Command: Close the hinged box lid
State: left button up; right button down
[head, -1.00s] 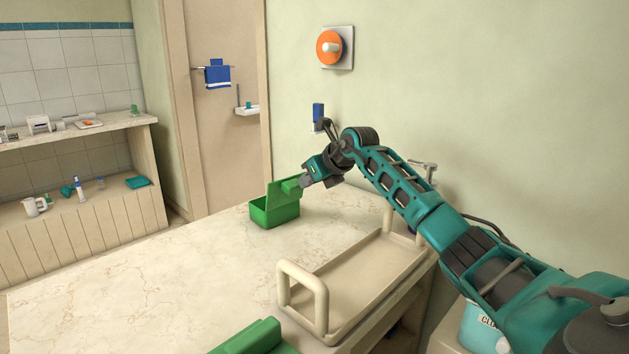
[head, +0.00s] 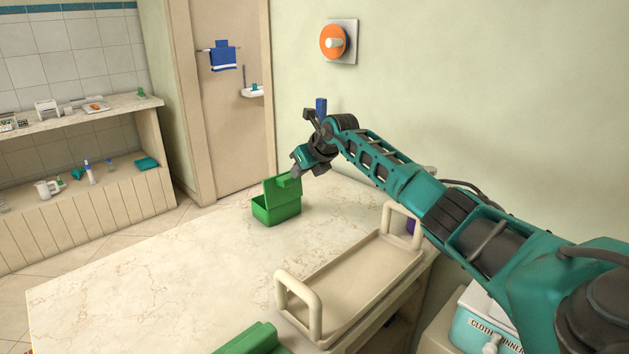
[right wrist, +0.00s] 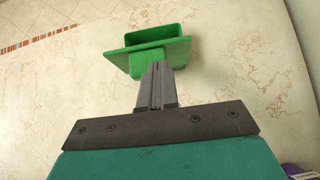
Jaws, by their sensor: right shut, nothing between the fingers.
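The green hinged box (head: 276,212) stands on the marble-patterned counter. Its lid (head: 283,188) is open and stands up steeply at the back of the box, with a small tab on its upper edge. In the right wrist view the box (right wrist: 152,34) is at the top, with the lid (right wrist: 118,57) nearer to the camera. My right gripper (head: 296,162) is shut and empty, just above and behind the lid's upper edge. In the wrist view its fingertips (right wrist: 159,67) overlap the tab; I cannot tell whether they touch. My left gripper is out of view.
A beige tray (head: 350,290) with two raised handles stands right of the box. Another green object (head: 250,340) is cut off at the bottom edge. The counter (head: 150,270) left of the box is clear. The wall (head: 450,90) rises behind my right arm.

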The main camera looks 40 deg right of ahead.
aim_at(289, 173)
jog(key=w, duration=0.2)
jog(key=w+r, duration=0.1)
jog(key=shift+w+a, duration=0.1)
jog(key=shift+w, duration=0.6)
jog(key=shift+w+f, duration=0.1)
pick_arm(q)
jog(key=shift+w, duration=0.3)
pick_arm(e)
jog(key=shift+r+p, duration=0.65)
jog(key=shift+r, duration=0.25)
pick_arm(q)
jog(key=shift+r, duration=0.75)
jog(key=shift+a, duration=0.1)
